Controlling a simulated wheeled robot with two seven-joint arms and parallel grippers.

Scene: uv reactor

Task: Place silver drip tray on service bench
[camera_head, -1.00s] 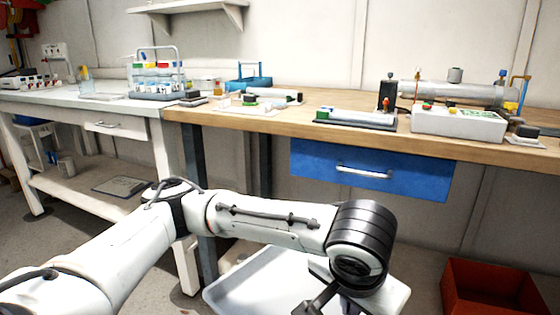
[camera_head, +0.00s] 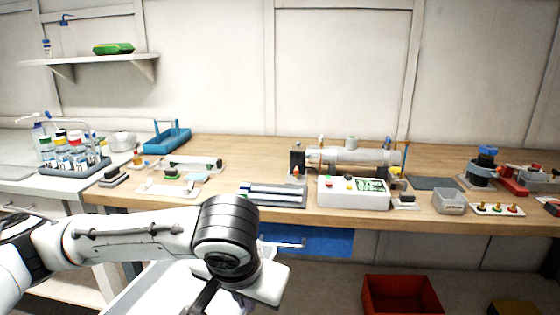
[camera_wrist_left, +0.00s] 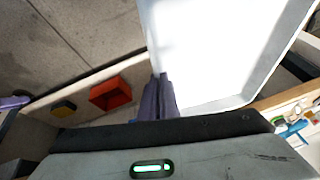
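The silver drip tray shows as a pale, shallow, raised-rim tray (camera_head: 150,290) low in the head view, partly hidden by my left arm. It fills much of the left wrist view (camera_wrist_left: 215,45). My left gripper (camera_wrist_left: 158,97) has its fingers close together on the tray's edge and appears to hold it in front of the bench, clear of the top. The wooden-topped bench (camera_head: 260,150) runs across behind. My right gripper is not in view.
A white bench (camera_head: 15,148) with a bottle rack (camera_head: 75,165) adjoins on the left. The wooden bench carries a tube reactor (camera_head: 350,157), a white control box (camera_head: 352,192), a blue caddy (camera_head: 167,136) and small parts. A red bin (camera_head: 402,295) is on the floor. Bare wood shows along the back.

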